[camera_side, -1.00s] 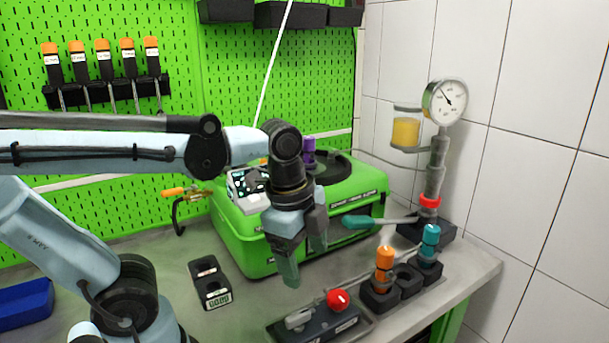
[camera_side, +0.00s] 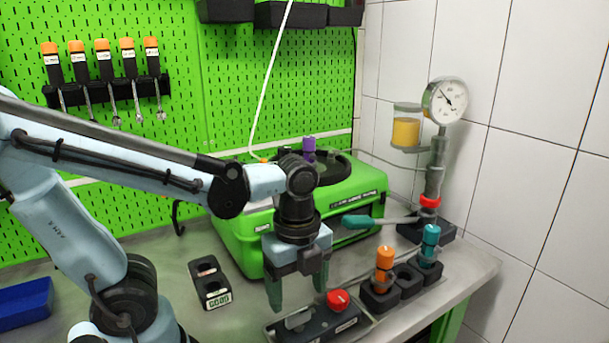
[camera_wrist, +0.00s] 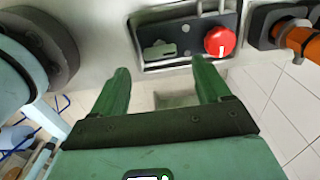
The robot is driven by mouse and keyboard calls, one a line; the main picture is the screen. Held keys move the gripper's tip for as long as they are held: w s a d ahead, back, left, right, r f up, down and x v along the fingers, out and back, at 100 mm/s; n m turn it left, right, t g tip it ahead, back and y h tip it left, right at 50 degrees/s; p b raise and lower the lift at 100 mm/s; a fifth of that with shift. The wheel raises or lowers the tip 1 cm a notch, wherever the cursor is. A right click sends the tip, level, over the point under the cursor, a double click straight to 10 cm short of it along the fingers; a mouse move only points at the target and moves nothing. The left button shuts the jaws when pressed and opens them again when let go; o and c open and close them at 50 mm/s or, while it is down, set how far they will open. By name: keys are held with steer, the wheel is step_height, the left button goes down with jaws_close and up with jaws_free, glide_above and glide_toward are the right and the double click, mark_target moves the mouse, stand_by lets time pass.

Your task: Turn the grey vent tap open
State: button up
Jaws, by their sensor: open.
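The grey vent tap (camera_side: 298,319) is a small grey lever on a dark valve plate (camera_side: 318,328) at the bench's front edge. A round red knob (camera_side: 338,299) sits on the same plate, to the tap's right. In the wrist view the grey tap (camera_wrist: 159,50) lies at the plate's left end and the red knob (camera_wrist: 220,41) at its right. My gripper (camera_side: 296,297) is open and empty, with green fingers pointing down over the plate near the tap. In the wrist view the tap shows between and beyond the fingertips (camera_wrist: 160,66). I see no contact.
A dark holder (camera_side: 400,287) with an orange-topped part (camera_side: 385,258) and a teal-topped part (camera_side: 430,237) stands right of the plate. A green pump case (camera_side: 355,195) is behind. A lever with a teal handle (camera_side: 362,221) sticks out behind.

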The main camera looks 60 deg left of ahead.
mark_target(298, 314)
steer(key=shift+f, duration=2.6)
steer(key=c, duration=1)
steer(key=shift+c, duration=0.2)
